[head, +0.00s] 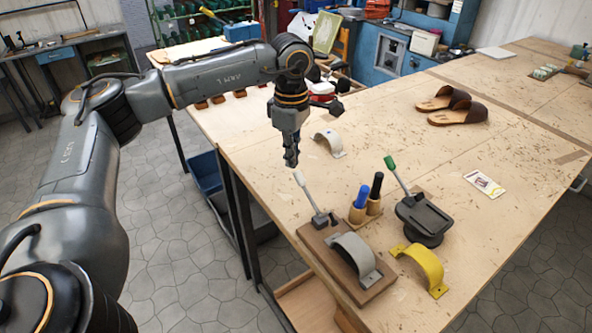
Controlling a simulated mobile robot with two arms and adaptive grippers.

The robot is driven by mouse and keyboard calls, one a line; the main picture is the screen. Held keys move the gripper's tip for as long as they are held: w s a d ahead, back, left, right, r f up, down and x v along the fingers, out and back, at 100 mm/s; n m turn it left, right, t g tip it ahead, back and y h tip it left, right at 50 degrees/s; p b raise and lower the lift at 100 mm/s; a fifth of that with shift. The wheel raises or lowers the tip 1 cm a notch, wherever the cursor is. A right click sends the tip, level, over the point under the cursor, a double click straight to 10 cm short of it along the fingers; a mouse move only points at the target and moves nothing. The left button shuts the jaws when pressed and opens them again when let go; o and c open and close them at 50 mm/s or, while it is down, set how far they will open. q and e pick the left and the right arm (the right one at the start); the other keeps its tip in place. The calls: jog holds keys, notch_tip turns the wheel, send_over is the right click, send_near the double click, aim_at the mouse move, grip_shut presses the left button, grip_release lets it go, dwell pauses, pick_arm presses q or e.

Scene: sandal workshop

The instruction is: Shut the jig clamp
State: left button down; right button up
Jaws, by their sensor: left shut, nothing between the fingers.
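A jig with a brown wooden base (378,289) stands at the table's near-left edge. A grey metal arch (353,252) sits on it. A toggle clamp (318,221) is mounted at the base's far end; its lever, with a white handle (299,178), stands up, tilted toward the upper left. My left gripper (291,164) points down with its fingers shut and empty. It appears just above the white handle's tip; I cannot tell whether they touch. My right gripper is out of view.
A black holder with a green-handled lever (390,164) stands right of the jig. Between them are blue- and black-handled tools (361,196) in a wooden block. A yellow arch (424,264), white arch (329,139), card (485,184) and brown sandals (457,115) lie on the table.

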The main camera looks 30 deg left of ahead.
pick_arm(q)
jog(key=shift+f, duration=0.1)
dwell(0.4)
jog(key=shift+s+f+b, duration=0.1)
jog(key=shift+f+b, duration=1.55)
jog(key=shift+f, duration=0.65)
jog(key=shift+d+r, duration=0.1)
